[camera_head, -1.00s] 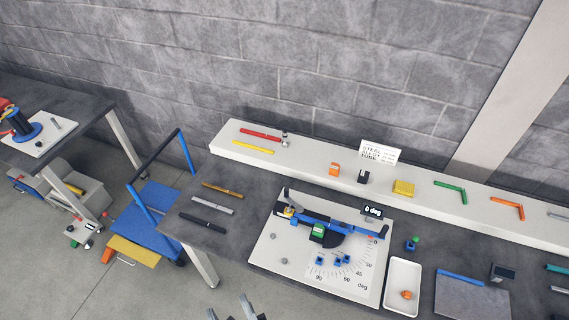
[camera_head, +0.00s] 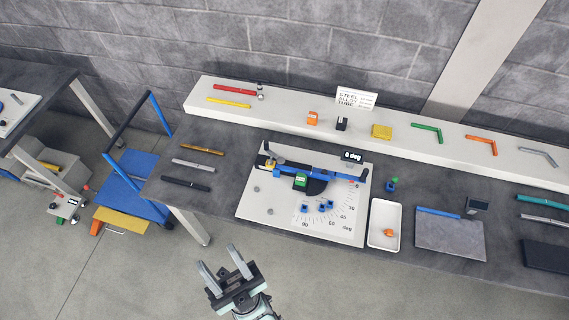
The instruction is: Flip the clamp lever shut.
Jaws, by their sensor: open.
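The bending jig (camera_head: 245,222) is a white plate on the dark bench, with a blue arm (camera_head: 335,173), a green block (camera_head: 300,181), a dark half-round former and a printed angle scale. A small display on it (camera_head: 352,156) reads 0 deg. At the jig's left end, a small dark upright part (camera_head: 266,147) stands by a yellow piece (camera_head: 269,162); it may be the clamp lever, but it is too small to tell its position. My gripper (camera_head: 218,254) is open and empty, over the floor in front of the bench, apart from the jig.
A white tray (camera_head: 372,236) with an orange piece stands right of the jig. Three rods lie left of it. A raised white shelf (camera_head: 290,122) behind holds strips, blocks and bent pieces. A blue cart (camera_head: 140,170) stands at the left. The floor around my gripper is clear.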

